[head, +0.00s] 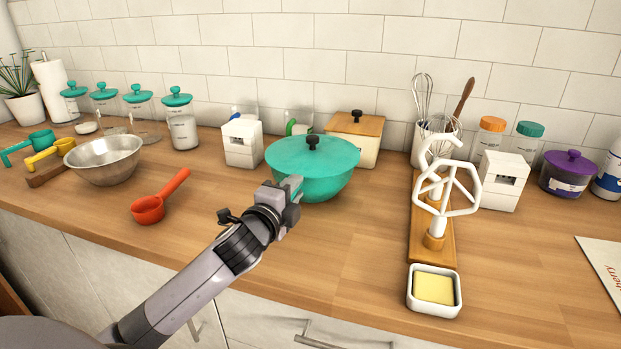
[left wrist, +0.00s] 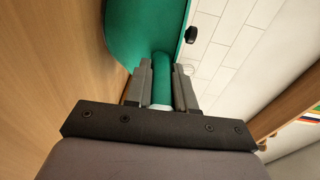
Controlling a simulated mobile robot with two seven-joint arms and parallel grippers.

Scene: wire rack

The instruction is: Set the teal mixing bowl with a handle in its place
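The teal mixing bowl (head: 322,186) is near the middle of the counter in the head view, upright, with a teal top and a black knob. Its handle points toward my left gripper (head: 292,190). In the left wrist view, the fingers of my left gripper (left wrist: 162,90) press on both sides of the teal handle (left wrist: 162,68), with the bowl (left wrist: 140,25) just beyond them. I cannot tell whether the bowl's base touches the counter. My right gripper is in neither view.
A red scoop (head: 150,208) and a steel bowl (head: 104,160) lie to the left. A white box (head: 242,144) and a wood-lidded canister (head: 368,140) stand behind the bowl. A wooden stand with white whisk attachments (head: 434,240) and a butter dish (head: 434,308) are right. The front centre counter is clear.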

